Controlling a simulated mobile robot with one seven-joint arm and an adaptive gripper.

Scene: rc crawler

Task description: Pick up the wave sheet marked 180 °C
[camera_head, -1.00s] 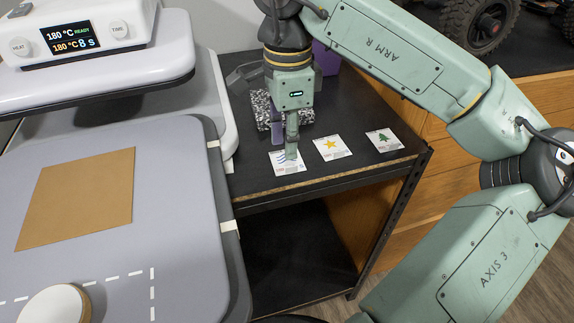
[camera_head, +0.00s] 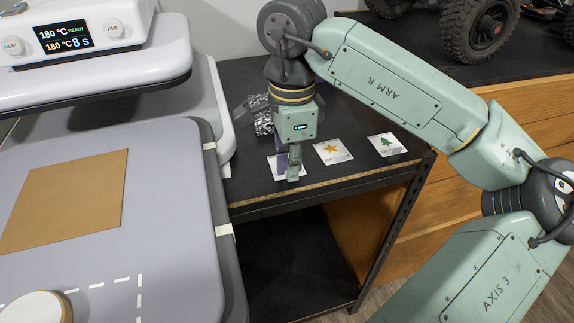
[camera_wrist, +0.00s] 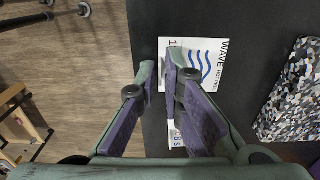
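The wave sheet (camera_head: 272,168) is a white card on the dark shelf, the leftmost of three cards in the head view; my gripper covers much of it. In the wrist view the wave sheet (camera_wrist: 211,58) shows blue wavy lines and the words WAVE HOT PEEL. Its temperature marking is mostly hidden behind a finger. My gripper (camera_head: 292,177) points down at the sheet's front part. In the wrist view my gripper (camera_wrist: 160,72) has its fingertips a small gap apart, at the sheet's left edge. I cannot tell whether they touch it.
A star card (camera_head: 332,151) and a tree card (camera_head: 387,145) lie to the right. A speckled block (camera_wrist: 290,92) lies beyond the sheet. The heat press (camera_head: 95,80) reads 180 °C and 8 s; a brown sheet (camera_head: 65,203) lies on its grey bed.

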